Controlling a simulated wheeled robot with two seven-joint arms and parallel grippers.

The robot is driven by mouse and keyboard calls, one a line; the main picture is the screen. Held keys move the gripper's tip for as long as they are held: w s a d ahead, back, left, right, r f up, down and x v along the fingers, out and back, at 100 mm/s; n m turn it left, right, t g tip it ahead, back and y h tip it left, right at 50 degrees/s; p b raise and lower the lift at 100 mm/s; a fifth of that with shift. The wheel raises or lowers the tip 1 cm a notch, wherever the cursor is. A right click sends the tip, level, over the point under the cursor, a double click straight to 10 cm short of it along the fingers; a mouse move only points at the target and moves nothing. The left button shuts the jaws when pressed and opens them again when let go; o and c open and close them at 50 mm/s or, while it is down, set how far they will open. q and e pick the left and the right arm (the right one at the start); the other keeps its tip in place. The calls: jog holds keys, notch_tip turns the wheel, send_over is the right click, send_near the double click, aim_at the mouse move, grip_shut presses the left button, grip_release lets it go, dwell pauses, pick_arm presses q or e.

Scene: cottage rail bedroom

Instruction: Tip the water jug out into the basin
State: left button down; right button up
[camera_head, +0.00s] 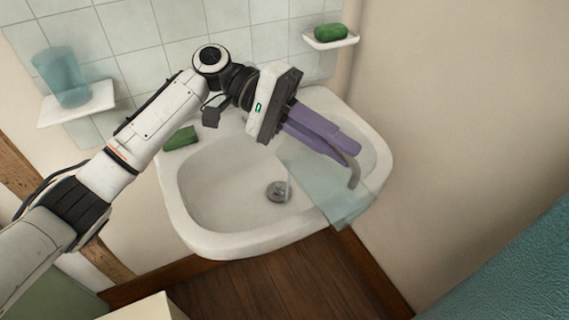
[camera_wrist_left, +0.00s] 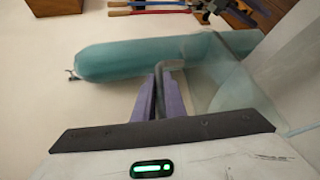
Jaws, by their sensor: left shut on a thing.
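My left gripper (camera_head: 352,150) reaches over the basin from the back, its purple fingers shut on the grey curved handle (camera_head: 354,174) of the water jug. The jug (camera_head: 325,187) is clear, pale blue-green, and hangs over the right front part of the white basin (camera_head: 213,243), reaching across its rim. It looks tilted, but how far is hard to tell. In the left wrist view the jug (camera_wrist_left: 270,85) fills the right side, with the handle between the fingers (camera_wrist_left: 160,85). My right gripper is not identifiable.
A clear blue tumbler (camera_head: 62,78) stands on a left wall shelf (camera_head: 75,104). A green soap (camera_head: 331,32) lies on a right wall shelf (camera_head: 330,44). Another green block (camera_head: 181,138) lies on the basin's back left rim. Tiled wall closes the back; a plain wall stands right.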

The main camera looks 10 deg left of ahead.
pick_arm(q)
jog(key=shift+w+a+r+h, duration=0.1)
jog(key=shift+w+a+h, duration=0.2)
jog(key=shift+w+a, duration=0.15)
dwell(0.5)
